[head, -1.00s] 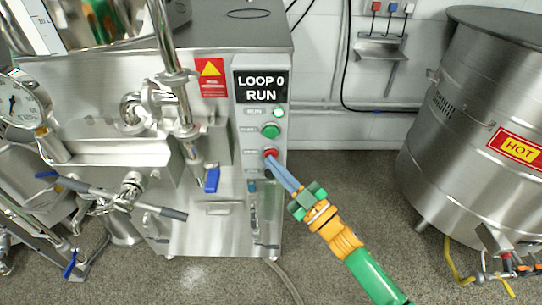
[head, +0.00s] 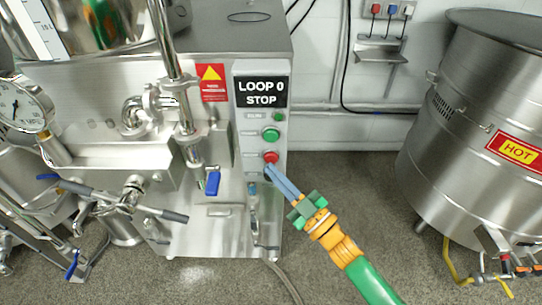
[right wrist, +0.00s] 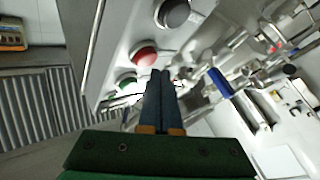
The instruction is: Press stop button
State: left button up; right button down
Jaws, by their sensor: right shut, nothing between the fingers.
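The red stop button (head: 271,157) is on the mill's control panel, below the green button (head: 271,134). The display (head: 262,93) above them reads "LOOP 0 STOP". My right gripper (head: 268,171) is shut and empty, its blue-grey fingertips just below the red button in the head view. In the right wrist view the fingers (right wrist: 160,75) point at the panel, with the red button (right wrist: 145,57) just beyond their tips, seemingly a small gap away. The small lamp (head: 279,117) above the green button looks unlit. My left gripper is not in view.
A steel vessel with a HOT label (head: 516,150) stands at the right. A blue-handled valve (head: 212,183) and pipework are left of the panel. A pressure gauge (head: 17,107) is at far left. The floor (head: 345,190) between mill and vessel is open.

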jog(key=s+p, duration=0.2)
jog(key=s, duration=0.3)
jog(key=shift+p, duration=0.35)
dwell(0.7)
